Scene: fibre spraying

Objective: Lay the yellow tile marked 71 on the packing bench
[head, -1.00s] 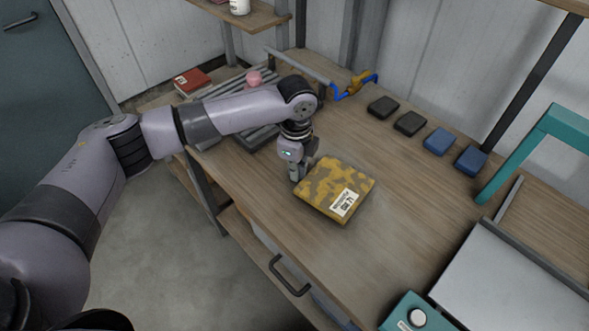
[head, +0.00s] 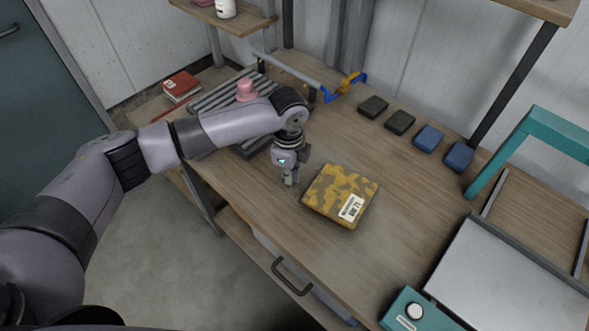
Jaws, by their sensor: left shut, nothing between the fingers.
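The yellow tile (head: 338,191) has a mottled brown and yellow top and a white label reading 71. It lies flat on the wooden packing bench (head: 278,226), near the front edge. My left gripper (head: 290,181) points down just left of the tile, apart from it, with its fingers shut and empty. My right gripper is not in view.
Several black and blue blocks (head: 400,122) stand in a row along the back. A teal-framed machine with a grey plate (head: 510,277) fills the right. Bench around the tile is clear.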

